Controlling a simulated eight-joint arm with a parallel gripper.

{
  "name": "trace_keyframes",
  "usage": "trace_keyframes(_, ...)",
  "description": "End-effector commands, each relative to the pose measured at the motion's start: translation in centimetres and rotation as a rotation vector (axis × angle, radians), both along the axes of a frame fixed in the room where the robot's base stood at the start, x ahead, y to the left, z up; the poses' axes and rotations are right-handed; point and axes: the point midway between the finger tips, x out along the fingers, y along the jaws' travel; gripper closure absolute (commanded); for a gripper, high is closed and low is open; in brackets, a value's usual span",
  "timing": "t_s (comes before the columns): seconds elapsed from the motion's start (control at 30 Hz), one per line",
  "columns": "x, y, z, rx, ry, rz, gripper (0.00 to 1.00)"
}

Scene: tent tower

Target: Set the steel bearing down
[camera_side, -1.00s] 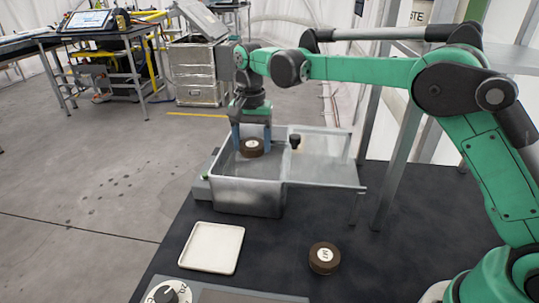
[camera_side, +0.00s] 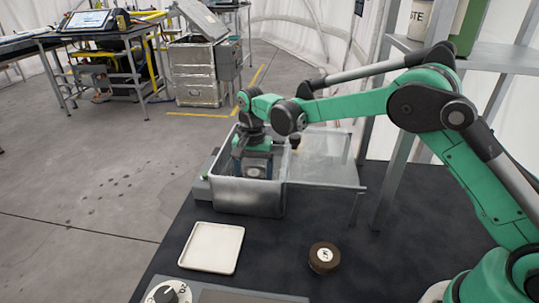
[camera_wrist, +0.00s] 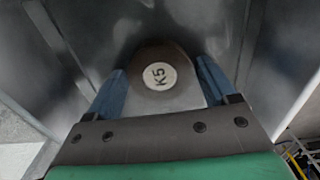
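The steel bearing, a dark brown round piece with a white label reading K5, shows in the wrist view (camera_wrist: 158,77) and, partly hidden, in the side view (camera_side: 257,170). My gripper (camera_wrist: 162,88) is shut on it, with one blue finger at each side. In the side view, my gripper (camera_side: 255,173) reaches down into an open grey metal bin (camera_side: 247,198), below its rim. The bin walls hide the bearing's underside, so I cannot tell whether it touches the floor of the bin.
A second brown round piece with a white label (camera_side: 324,257) lies on the dark table (camera_side: 290,240). A cream square tray (camera_side: 212,248) lies in front of the bin. A clear lid-like panel (camera_side: 325,172) extends right of the bin. A dial (camera_side: 168,293) is at the front edge.

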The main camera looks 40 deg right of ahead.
Motion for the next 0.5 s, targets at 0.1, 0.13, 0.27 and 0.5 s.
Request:
trace_keyframes(0.1, 0.0, 0.0, 0.0, 0.000, 0.000, 0.000, 0.02)
trace_keyframes(0.13, 0.0, 0.0, 0.0, 0.000, 0.000, 0.000, 0.02)
trace_keyframes(0.27, 0.0, 0.0, 0.0, 0.000, 0.000, 0.000, 0.02)
trace_keyframes(0.5, 0.0, 0.0, 1.5, 0.000, 0.000, 0.000, 0.02)
